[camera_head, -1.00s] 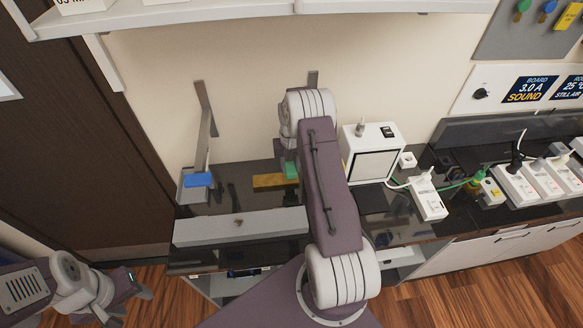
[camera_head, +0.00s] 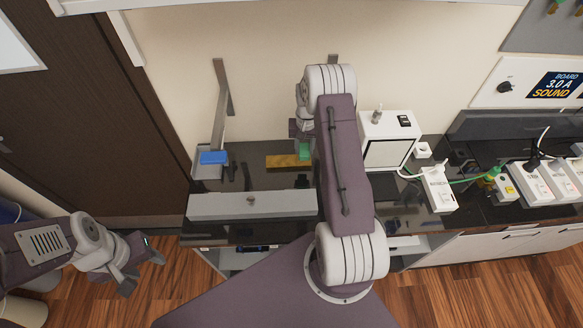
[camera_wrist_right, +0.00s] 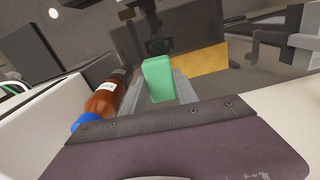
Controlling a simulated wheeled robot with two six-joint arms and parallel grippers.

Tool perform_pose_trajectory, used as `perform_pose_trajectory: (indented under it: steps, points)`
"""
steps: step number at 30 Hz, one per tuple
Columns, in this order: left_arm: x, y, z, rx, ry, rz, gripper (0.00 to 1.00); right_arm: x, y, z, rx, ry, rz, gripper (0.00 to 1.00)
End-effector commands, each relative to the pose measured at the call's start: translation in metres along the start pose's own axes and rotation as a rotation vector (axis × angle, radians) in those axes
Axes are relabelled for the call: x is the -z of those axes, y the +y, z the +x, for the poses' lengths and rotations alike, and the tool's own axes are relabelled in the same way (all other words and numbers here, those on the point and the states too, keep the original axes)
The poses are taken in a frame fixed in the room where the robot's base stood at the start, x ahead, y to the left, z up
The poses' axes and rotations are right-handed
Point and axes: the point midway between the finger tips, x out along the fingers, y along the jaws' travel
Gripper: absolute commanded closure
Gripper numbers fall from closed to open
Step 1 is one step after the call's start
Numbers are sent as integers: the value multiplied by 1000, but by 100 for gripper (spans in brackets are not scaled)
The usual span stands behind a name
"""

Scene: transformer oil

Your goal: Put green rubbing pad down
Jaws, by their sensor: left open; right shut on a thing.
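The green rubbing pad (camera_head: 304,152) is held by my right gripper (camera_head: 303,142), beside the right end of a yellow-brown strip (camera_head: 283,161) in the head view. In the right wrist view the pad (camera_wrist_right: 158,80) stands between the two grey fingers of my right gripper (camera_wrist_right: 162,92), which is shut on it. I cannot tell whether the pad touches the surface under it. My left gripper (camera_head: 142,268) is open and empty at the lower left, over the floor and away from the bench. My right forearm hides part of the bench.
A blue block (camera_head: 213,157) lies in a grey tray at the bench's left. A long grey bar (camera_head: 252,204) lies along the front. A white box (camera_head: 388,140) and power strips (camera_head: 535,184) stand right. A brown bottle (camera_wrist_right: 105,98) shows in the right wrist view.

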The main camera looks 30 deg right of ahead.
Motion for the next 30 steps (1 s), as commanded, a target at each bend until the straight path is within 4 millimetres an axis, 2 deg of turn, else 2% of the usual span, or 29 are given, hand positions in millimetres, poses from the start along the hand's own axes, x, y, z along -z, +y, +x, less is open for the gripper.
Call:
perform_pose_trajectory:
  steps: [4, 10, 14, 17, 24, 30]
  points:
    - [0, 0, 1, 0, 0, 0, 53, -32, -14, 4, -1, -11, 19, 100]
    - [0, 0, 4, 0, 0, 0, 53, -73, -41, -7, -4, -27, -39, 100]
    - [0, 0, 4, 0, 0, 0, 53, -72, -51, -13, -1, -13, -64, 100]
    - [0, 0, 1, 0, 0, 0, 53, -73, -52, -8, -2, -17, -66, 100]
    - [1, 0, -13, 0, 0, 0, 53, -74, -51, 38, -2, -18, -65, 100]
    - [2, 0, -16, 0, 0, 0, 53, -73, -51, 51, -2, -17, -65, 100]
